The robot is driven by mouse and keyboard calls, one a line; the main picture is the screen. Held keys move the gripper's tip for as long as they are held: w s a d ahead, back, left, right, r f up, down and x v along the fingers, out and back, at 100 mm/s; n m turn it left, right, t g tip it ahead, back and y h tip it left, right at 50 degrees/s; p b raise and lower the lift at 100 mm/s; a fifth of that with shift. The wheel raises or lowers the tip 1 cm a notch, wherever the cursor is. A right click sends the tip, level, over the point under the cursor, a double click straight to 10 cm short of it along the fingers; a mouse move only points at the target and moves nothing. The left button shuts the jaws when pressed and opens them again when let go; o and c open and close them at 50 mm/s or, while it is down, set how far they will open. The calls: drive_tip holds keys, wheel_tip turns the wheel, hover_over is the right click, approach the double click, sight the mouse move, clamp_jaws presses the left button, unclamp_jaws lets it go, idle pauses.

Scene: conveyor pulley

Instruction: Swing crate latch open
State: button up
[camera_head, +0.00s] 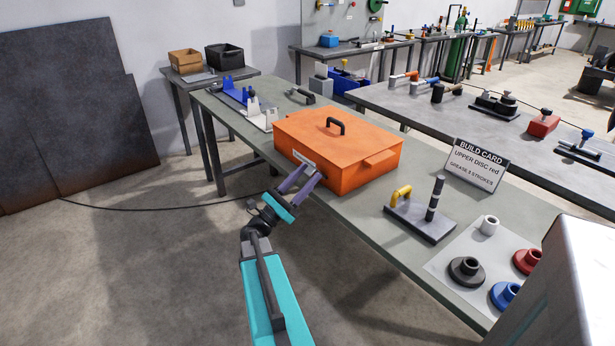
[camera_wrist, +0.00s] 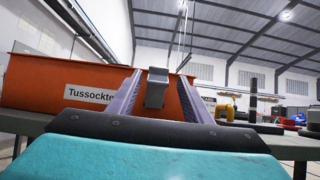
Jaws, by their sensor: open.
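The orange crate (camera_head: 345,150) sits on the long grey workbench, with its lid down and a black handle (camera_head: 335,125) on top. Its front side also fills the left of the wrist view (camera_wrist: 40,85), with a white label partly hidden by my left finger. A small grey latch (camera_wrist: 156,88) shows on that side, upright between my two purple fingers. My gripper (camera_head: 311,175) is open at the crate's front side, one finger on each side of the latch. I cannot tell whether either finger touches it. The fingers hide the latch in the head view.
A build card (camera_head: 478,165) stands right of the crate. A dark base (camera_head: 418,222) with a yellow handle and black post stands nearer, beside a white mat (camera_head: 450,262) holding coloured flanged parts. The floor in front is open.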

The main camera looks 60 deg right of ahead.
drive_tip(key=b+v, duration=0.1)
drive_tip(key=v, duration=1.2)
drive_tip(key=shift+w+a+f+b, duration=0.15)
drive_tip(key=shift+a+f+b, duration=0.1)
drive_tip(key=shift+f+b, duration=0.05)
drive_tip(key=w+a+f+n+t+p, duration=0.25)
drive_tip(key=w+a+f+t, duration=0.3)
drive_tip(key=a, duration=0.35)
drive_tip(key=s+a+f+m+y+p, duration=0.1)
drive_tip(key=s+a+f+y, duration=0.25)
drive_tip(key=f, duration=0.35)
drive_tip(key=s+a+f+y, duration=0.2)
drive_tip(key=a+f+y, duration=0.1)
drive_tip(key=a+f, duration=0.3)
drive_tip(key=s+a+f+m+y+p, duration=0.1)
drive_tip(key=s+a+f+y, duration=0.25)
drive_tip(key=f, duration=0.55)
drive_tip(key=s+a+f+m+y, duration=0.2)
drive_tip(key=a+f+m+y, duration=0.2)
drive_tip(key=a, duration=0.4)
drive_tip(key=s+a+f+m+y, duration=0.3)
drive_tip(key=a+f+m+y, duration=0.1)
drive_tip(key=a, duration=0.5)
drive_tip(key=s+a+f+m+y, duration=0.3)
drive_tip(key=a+f+m+y, duration=0.1)
drive_tip(key=a, duration=0.5)
drive_tip(key=shift+f+m+g, duration=0.45)
drive_tip(key=shift+f+m, duration=0.4)
